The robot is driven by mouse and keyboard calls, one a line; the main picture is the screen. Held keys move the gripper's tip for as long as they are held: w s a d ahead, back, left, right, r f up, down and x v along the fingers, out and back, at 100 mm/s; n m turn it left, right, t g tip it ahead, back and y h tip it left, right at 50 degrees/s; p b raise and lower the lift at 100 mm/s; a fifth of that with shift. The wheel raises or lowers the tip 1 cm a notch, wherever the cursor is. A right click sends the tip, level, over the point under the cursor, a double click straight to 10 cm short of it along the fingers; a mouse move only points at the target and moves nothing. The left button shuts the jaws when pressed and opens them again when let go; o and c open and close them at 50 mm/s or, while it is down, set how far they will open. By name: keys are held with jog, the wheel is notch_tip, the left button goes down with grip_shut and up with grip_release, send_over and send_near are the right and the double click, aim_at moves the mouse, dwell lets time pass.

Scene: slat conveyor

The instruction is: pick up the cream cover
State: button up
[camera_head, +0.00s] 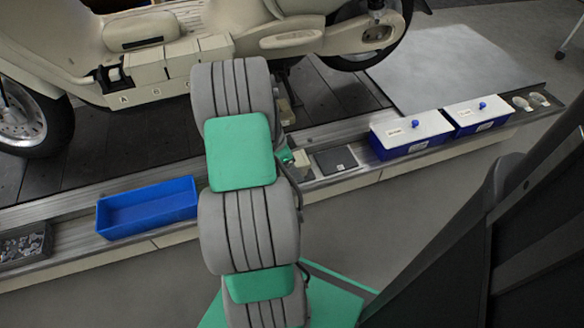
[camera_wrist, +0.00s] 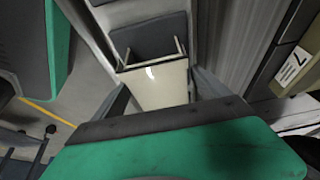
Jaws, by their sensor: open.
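The cream cover (camera_wrist: 153,88) is in the middle of the wrist view, a pale box-like piece with two thin prongs at its far end. My gripper (camera_wrist: 160,81) is open, with one dark finger on each side of the cover. I cannot tell whether the fingers touch it. In the head view, the cover (camera_head: 303,163) shows only as a small cream piece on the rail, just right of my arm. My arm hides most of the gripper there.
A dark pad (camera_head: 335,161) lies beside the cover. Two blue boxes with white lids (camera_head: 410,131) (camera_head: 476,113) stand farther right on the rail. An open blue bin (camera_head: 150,222) is left of my arm. A cream scooter (camera_head: 180,45) stands behind on the slats.

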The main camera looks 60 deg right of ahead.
jog(key=shift+w+r, duration=0.1)
jog(key=c, duration=1.5)
jog(key=shift+r, duration=0.1)
